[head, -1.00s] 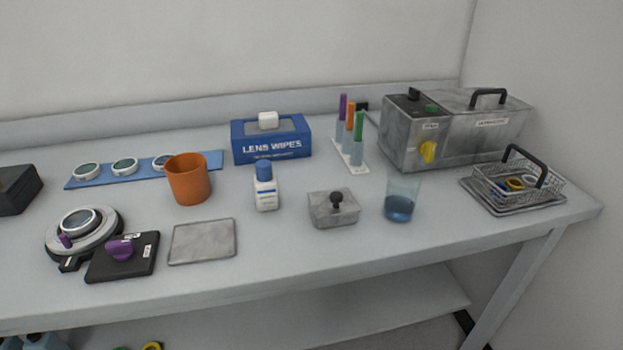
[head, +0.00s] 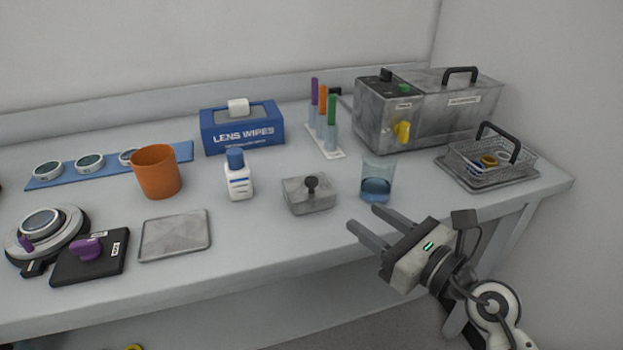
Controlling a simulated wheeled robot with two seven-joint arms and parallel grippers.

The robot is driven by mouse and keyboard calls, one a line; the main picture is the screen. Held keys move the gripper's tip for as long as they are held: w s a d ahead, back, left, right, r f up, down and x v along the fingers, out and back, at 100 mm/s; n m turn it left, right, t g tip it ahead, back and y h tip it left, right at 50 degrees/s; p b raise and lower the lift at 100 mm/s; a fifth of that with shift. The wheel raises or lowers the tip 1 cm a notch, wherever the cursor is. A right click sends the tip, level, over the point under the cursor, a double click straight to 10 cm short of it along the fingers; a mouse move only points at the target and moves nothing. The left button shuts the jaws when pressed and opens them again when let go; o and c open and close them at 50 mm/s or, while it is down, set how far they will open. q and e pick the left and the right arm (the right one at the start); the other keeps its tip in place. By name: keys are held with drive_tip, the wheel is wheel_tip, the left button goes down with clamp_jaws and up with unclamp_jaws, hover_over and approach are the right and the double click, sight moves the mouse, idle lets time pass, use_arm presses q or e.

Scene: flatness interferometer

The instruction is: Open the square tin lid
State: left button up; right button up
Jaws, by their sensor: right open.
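The square tin (head: 309,201) is a small grey metal box with its lid on. My right gripper (head: 362,223) is open and empty, to the right of the tin and in front of the beaker. Its two fingers point left, apart from the tin. My left gripper is not in view.
A glass beaker with blue liquid (head: 376,183) stands close to the right of the tin. A white bottle with a blue cap (head: 238,176) is to its left. A flat grey plate (head: 175,235) lies further left. A wire basket (head: 490,160) is at the right.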

sight(311, 179)
drive_tip(key=x, duration=1.5)
drive_tip(key=shift+s, duration=0.1)
drive_tip(key=shift+r, duration=0.1)
clamp_jaws()
